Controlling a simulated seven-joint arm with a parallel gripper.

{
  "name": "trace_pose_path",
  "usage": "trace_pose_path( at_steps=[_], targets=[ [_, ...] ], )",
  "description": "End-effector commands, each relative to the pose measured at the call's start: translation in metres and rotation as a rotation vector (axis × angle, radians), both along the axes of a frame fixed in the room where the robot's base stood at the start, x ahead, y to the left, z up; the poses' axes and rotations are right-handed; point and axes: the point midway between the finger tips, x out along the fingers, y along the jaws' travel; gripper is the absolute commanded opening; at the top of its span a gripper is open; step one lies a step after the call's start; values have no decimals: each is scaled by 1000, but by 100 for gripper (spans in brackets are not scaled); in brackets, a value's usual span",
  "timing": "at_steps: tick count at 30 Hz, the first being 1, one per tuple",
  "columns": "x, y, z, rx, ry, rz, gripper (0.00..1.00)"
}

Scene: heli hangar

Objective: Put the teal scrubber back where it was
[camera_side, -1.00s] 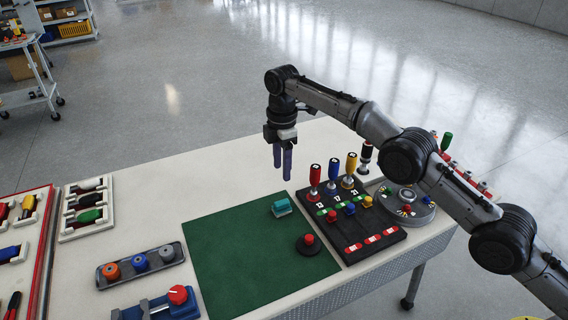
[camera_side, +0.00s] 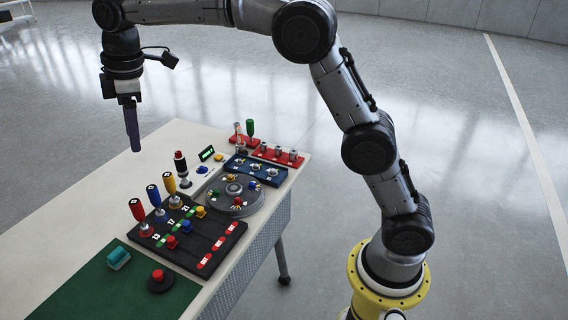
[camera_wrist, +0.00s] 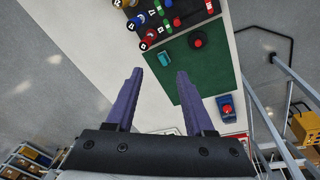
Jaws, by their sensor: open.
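The teal scrubber (camera_side: 118,257) lies on the green mat (camera_side: 75,291), near the mat's far edge and beside the black switch panel. It also shows in the wrist view as a small teal block (camera_wrist: 164,59) near the edge of the green mat (camera_wrist: 214,68). My gripper (camera_side: 133,150) is raised, well above and apart from the scrubber, with its purple fingers pointing down. In the wrist view, my gripper's two fingers (camera_wrist: 159,74) stand apart with nothing held between them.
A black panel (camera_side: 188,238) with red, blue and yellow upright handles stands beside the mat. A red push button (camera_side: 159,278) on a black base sits on the mat. A grey round dial unit (camera_side: 236,195) and a blue switch board (camera_side: 256,170) stand farther back. The white tabletop left of the panel is clear.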

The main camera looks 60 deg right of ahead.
Motion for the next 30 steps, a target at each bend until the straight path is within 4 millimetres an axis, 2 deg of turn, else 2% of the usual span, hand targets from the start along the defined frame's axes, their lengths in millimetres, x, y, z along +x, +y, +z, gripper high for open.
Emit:
trace_pose_path(
  at_steps=[1,6,10,13,17,21,24,27,30],
  targets=[
    [-19,-11,14,11,-18,-54,54],
    [-81,-42,39,53,-68,-233,54],
    [-132,-62,46,90,-107,-371,54],
    [-173,-76,45,119,-135,-474,54],
    [-227,-90,33,162,-173,-610,54],
    [-281,-102,9,211,-213,-749,54],
    [-312,-107,-11,244,-237,-835,54],
    [-334,-110,-28,268,-254,-898,54],
    [-347,-112,-40,284,-264,-937,54]
  ],
)
